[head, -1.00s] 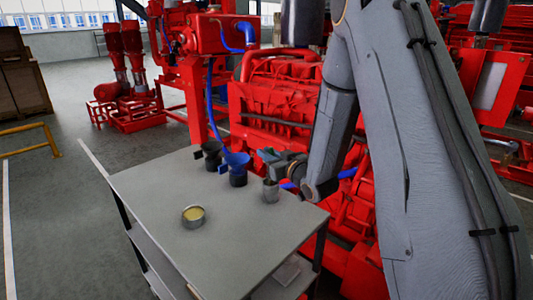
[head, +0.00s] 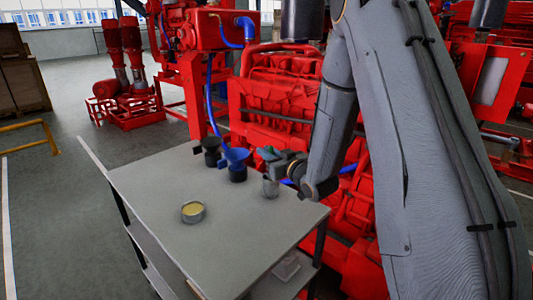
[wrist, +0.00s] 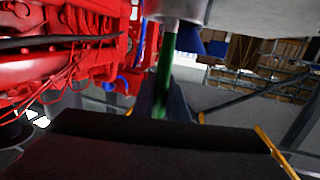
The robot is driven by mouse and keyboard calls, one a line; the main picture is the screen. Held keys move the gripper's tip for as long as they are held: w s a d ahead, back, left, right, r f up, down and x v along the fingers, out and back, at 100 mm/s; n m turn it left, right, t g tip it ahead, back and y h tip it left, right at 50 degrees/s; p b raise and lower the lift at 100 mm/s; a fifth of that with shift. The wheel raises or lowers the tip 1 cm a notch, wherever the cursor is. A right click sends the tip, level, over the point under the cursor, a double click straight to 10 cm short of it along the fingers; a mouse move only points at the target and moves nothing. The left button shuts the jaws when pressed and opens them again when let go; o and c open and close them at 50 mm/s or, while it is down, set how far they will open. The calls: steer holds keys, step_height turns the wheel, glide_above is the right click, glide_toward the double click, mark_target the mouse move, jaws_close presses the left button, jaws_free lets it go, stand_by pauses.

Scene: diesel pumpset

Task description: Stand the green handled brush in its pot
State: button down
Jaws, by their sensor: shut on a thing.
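My gripper (head: 277,160) is over the back right part of the grey cart top (head: 230,225). It is shut on the green handled brush, whose green handle (wrist: 164,75) stands between the fingers in the wrist view. A small grey pot (head: 271,188) stands on the cart directly below the gripper in the head view. In the wrist view the handle runs up to a pale grey rounded surface at the top edge, apparently the pot. The bristles are hidden. I cannot tell how deep the brush is in the pot.
A blue funnel (head: 236,157) on a dark container and a black funnel (head: 210,146) stand left of the gripper. A round tin with yellow contents (head: 193,212) stands nearer the front. The red engine (head: 275,95) is close behind the cart. The cart's front right is clear.

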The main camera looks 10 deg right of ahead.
steer(key=shift+f+b, duration=0.45)
steer(key=shift+f, duration=0.25)
stand_by(0.3)
steer(key=c, duration=1.3)
jaws_free()
steer(key=shift+r, duration=0.1)
step_height(320, 180, up, 7)
steer(key=p, duration=0.4)
